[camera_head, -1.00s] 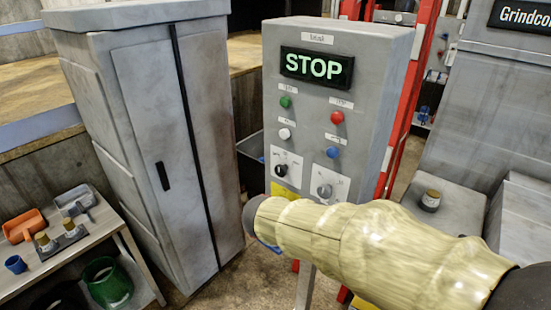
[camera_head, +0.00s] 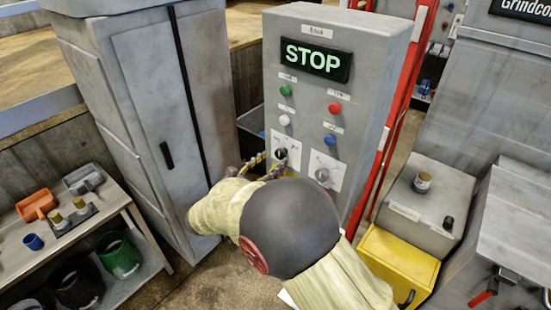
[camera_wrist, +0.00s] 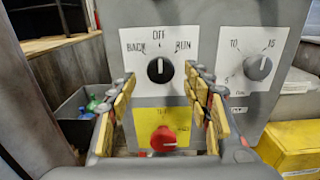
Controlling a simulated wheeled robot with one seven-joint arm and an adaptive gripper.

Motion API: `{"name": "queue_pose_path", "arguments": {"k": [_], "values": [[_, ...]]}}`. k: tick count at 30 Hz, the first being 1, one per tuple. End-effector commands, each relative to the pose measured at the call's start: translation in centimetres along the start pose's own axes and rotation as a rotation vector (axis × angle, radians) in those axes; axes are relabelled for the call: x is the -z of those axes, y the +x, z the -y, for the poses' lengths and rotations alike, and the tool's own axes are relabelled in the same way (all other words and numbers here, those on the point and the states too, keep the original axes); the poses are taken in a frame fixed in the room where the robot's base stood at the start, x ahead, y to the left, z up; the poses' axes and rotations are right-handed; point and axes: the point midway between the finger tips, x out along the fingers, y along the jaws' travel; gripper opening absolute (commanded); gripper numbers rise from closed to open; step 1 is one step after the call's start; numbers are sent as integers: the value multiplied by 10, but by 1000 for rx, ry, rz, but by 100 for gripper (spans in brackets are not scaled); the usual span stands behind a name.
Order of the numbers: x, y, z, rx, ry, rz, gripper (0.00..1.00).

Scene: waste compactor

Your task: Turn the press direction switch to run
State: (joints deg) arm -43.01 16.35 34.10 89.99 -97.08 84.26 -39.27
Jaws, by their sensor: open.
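The press direction switch (camera_wrist: 160,70) is a black rotary knob on a white plate marked BACK, OFF and RUN. Its white pointer line stands upright, at OFF. In the head view the switch (camera_head: 281,153) shows just beyond my gripper (camera_head: 264,164), on the lower left of the grey control panel (camera_head: 377,90). In the wrist view my gripper (camera_wrist: 160,95) is open and empty, its yellow-padded fingers on either side of and below the switch. I cannot tell whether they touch the panel.
A grey dial (camera_wrist: 258,67) is right of the switch, and a red knob (camera_wrist: 163,139) on a yellow plate is below it. The panel display (camera_head: 316,60) reads STOP above several buttons. A grey cabinet (camera_head: 150,110) stands left, a yellow box (camera_head: 398,262) right.

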Motion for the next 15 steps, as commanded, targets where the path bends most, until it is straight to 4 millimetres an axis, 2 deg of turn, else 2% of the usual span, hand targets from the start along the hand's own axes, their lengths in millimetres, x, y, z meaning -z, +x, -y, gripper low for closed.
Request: {"name": "queue_pose_path", "arguments": {"k": [1,6,15], "values": [[0,8,1,3,0,0,50],[0,21,1,2,1,0,50],[0,24,0,0,1,-1,50]]}}
